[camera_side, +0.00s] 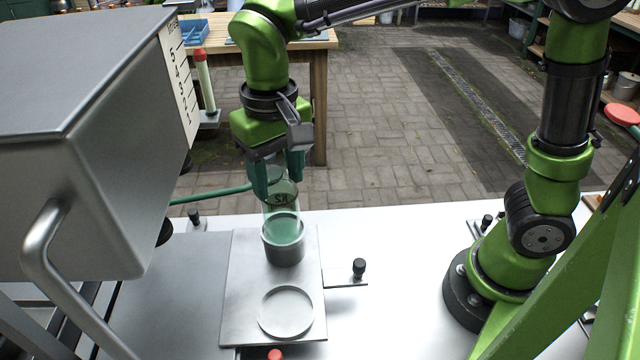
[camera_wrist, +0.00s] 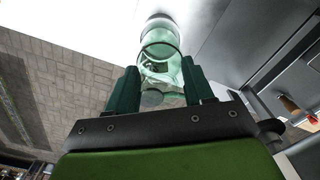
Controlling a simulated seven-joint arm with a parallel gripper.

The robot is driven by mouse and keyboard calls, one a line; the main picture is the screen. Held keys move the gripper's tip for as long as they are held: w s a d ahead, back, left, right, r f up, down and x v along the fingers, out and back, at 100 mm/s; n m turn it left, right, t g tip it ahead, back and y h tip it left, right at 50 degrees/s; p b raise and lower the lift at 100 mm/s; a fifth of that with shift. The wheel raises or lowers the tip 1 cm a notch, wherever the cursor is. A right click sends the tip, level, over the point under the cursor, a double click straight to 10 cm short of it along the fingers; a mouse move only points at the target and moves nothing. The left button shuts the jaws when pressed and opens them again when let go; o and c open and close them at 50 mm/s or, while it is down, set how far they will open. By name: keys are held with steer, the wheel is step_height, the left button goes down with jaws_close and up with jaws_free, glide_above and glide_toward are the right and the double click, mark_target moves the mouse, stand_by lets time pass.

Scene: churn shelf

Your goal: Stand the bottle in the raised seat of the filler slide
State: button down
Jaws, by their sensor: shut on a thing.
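A clear bottle with green tint and dark lettering (camera_side: 283,205) stands upright with its base inside the raised round seat (camera_side: 284,252) on the filler slide (camera_side: 240,300). My gripper (camera_side: 279,178) is above the seat and shut on the upper part of the bottle. In the wrist view the bottle (camera_wrist: 160,45) runs away between the green fingers of my gripper (camera_wrist: 158,88). The seat's wall hides the bottle's base, so I cannot tell whether it rests on the bottom.
A shallow round recess (camera_side: 286,312) lies empty on the slide in front of the seat. The large grey filler housing (camera_side: 90,130) with a level scale stands at left. A black knob (camera_side: 359,268) rises right of the slide.

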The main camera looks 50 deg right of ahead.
steer(key=shift+c, duration=1.7)
jaws_free()
steer(key=shift+c, duration=1)
steer(key=shift+r, duration=3.5)
steer(key=shift+d, duration=0.1)
